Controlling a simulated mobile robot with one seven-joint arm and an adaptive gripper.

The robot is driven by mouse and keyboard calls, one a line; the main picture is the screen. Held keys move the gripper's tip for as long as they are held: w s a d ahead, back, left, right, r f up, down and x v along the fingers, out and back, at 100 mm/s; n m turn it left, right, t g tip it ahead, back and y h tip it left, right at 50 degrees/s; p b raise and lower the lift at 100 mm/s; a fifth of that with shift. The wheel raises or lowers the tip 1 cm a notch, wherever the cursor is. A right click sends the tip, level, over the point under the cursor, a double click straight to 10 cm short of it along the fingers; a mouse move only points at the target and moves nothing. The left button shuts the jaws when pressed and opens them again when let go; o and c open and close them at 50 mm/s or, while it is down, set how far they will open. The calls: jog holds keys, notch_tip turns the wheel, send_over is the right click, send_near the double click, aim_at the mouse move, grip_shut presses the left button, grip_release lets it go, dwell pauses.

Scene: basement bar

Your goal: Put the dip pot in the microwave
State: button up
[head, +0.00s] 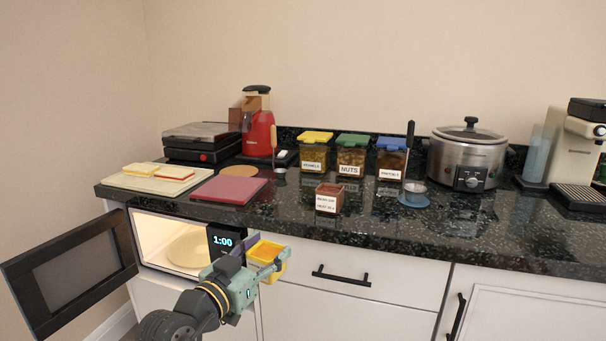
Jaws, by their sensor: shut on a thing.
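My gripper (262,267) is shut on a small yellow square pot (267,249) with an orange filling. It holds the pot upright in front of the cabinet, just right of the microwave's display. The microwave (223,241) is built in under the counter at the left. Its dark door (72,268) stands wide open to the left. The lit inside shows a pale turntable (186,249) with nothing visible on it; my arm hides part of the opening. A brown square pot (328,198) with a white two-line label stands near the counter's front edge; its small print is hard to read.
The dark counter (480,231) carries a red cutting board (229,189), lidded jars (352,156), a blue saucer with a cup (414,192), a slow cooker (468,155) and a coffee machine (581,150). A drawer handle (340,276) juts out right of my gripper.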

jog(key=s+d+f+n+t+y, duration=0.15)
jog(key=d+f, duration=0.25)
jog(key=f, duration=1.5)
jog(key=d+f+n+y, duration=0.1)
jog(key=d+f+y, duration=0.15)
jog(key=f, duration=1.75)
jog(key=w+r+n+y, duration=0.2)
jog(key=w+n+y, duration=0.1)
jog(key=w, duration=0.5)
jog(key=shift+w+d+r+t+y, duration=0.3)
jog(key=shift+d+t+y, duration=0.1)
jog(key=shift+y, duration=0.3)
jog(key=shift+d, duration=0.1)
